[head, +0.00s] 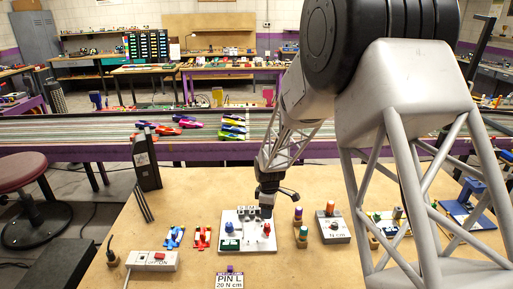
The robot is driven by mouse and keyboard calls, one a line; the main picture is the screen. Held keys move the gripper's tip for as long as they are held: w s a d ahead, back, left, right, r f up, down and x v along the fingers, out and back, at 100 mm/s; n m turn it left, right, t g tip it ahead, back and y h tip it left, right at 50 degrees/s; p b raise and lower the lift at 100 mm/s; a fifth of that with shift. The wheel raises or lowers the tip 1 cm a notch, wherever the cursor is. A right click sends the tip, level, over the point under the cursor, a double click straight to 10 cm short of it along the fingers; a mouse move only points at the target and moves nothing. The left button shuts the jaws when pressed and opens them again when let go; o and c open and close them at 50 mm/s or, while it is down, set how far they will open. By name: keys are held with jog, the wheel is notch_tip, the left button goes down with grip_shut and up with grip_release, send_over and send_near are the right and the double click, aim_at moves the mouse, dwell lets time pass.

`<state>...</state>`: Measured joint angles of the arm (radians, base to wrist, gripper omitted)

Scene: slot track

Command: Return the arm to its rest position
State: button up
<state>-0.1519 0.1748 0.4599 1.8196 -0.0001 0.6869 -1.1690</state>
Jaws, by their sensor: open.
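My gripper (267,211) hangs from my arm at the middle of the tan bench (310,262), pointing down. It is over or just behind a white board (247,250). The jaws look small and dark, and no object shows between them. I cannot tell their exact height above the board. My arm comes down from the upper right, with its large grey links covering much of the right side of the view.
The board carries a blue-topped part (229,227), a red part (266,229) and a green block (230,245). A grey "N cm" box (333,231) stands right. A "PIN L 20 N cm" sign (229,281) is in front.

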jog(key=s+d+r+m+t, duration=0.1)
jog(key=s+d+r+m, duration=0.3)
jog(key=s+r, duration=0.55)
jog(key=s+d+r+m, duration=0.3)
jog(key=s+r, duration=0.6)
jog(key=r, duration=0.2)
jog(key=s+d+r+m, duration=0.1)
jog(key=s+r+m, duration=0.1)
jog(key=s, duration=0.6)
jog(key=s+d+r+m+t, duration=0.1)
jog(key=s+d+r+m, duration=0.1)
jog(key=s, duration=0.6)
jog(key=s+d+r+m, duration=0.1)
jog(key=s+m, duration=0.3)
jog(key=s, duration=0.4)
jog(key=shift+s+d+r+t, duration=0.2)
jog(key=shift+d+r+t, duration=0.1)
jog(key=shift+r, duration=0.35)
